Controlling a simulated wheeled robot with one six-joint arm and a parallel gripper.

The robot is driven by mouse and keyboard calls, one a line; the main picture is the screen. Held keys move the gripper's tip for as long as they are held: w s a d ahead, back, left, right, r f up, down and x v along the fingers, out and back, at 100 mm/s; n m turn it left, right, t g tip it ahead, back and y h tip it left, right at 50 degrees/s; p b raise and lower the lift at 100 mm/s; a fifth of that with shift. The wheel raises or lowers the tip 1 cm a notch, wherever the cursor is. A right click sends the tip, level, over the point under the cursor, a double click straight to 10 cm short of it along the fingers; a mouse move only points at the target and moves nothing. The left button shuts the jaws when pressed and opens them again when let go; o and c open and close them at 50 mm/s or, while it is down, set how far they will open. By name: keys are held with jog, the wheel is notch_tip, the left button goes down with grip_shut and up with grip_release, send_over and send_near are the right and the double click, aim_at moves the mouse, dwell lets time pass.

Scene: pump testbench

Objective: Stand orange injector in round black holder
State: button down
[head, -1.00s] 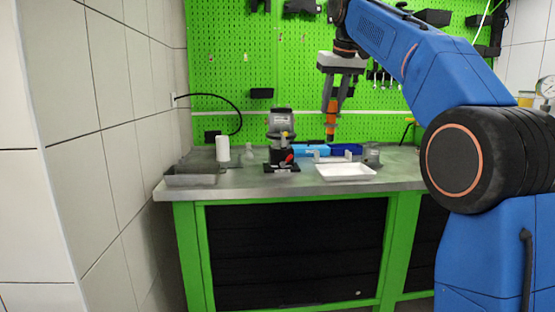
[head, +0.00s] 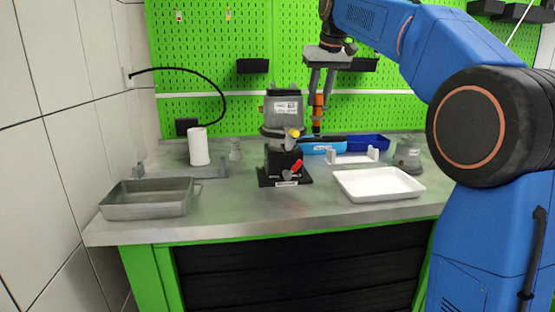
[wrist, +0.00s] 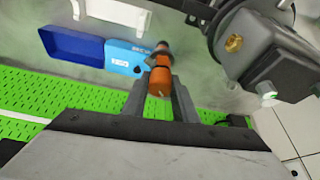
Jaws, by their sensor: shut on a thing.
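The orange injector (head: 319,112) hangs upright, dark tip down, between the two fingers of my gripper (head: 318,98), which is shut on it above the back of the bench. The wrist view shows the injector (wrist: 160,80) between the fingertips (wrist: 160,88), with a dark collar partway along it. Its lower end overlaps the light blue box in both views; they seem apart in height. I cannot clearly single out the round black holder. A grey and black pump unit (head: 283,120), with a rounded dark rim partway up, stands left of the injector.
A light blue box (head: 322,146) and dark blue bin (head: 368,143) stand at the back. A white bracket (head: 354,158), white tray (head: 380,184) and grey fixture (head: 408,152) lie right. A metal pan (head: 147,199) and white cylinder (head: 199,146) stand left. The front middle is clear.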

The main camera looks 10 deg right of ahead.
aim_at(320, 112)
jog(key=f, duration=0.6)
jog(key=shift+w+f, duration=0.15)
jog(key=shift+w, duration=0.15)
jog(key=shift+f, duration=2.1)
jog(key=c, duration=1.4)
grip_release()
jog(key=shift+f, duration=0.1)
jog(key=shift+c, duration=0.2)
jog(key=shift+o, duration=0.5)
jog(key=v, duration=1.1)
jog(key=shift+r, duration=0.4)
jog(key=w+v, duration=0.1)
jog(key=v, duration=0.3)
jog(key=x, duration=1.1)
jog(key=shift+s, duration=0.2)
jog(key=shift+s+x, duration=0.2)
jog(key=shift+x, duration=1.25)
jog(key=shift+s+x, duration=0.2)
jog(key=shift+x, duration=1.25)
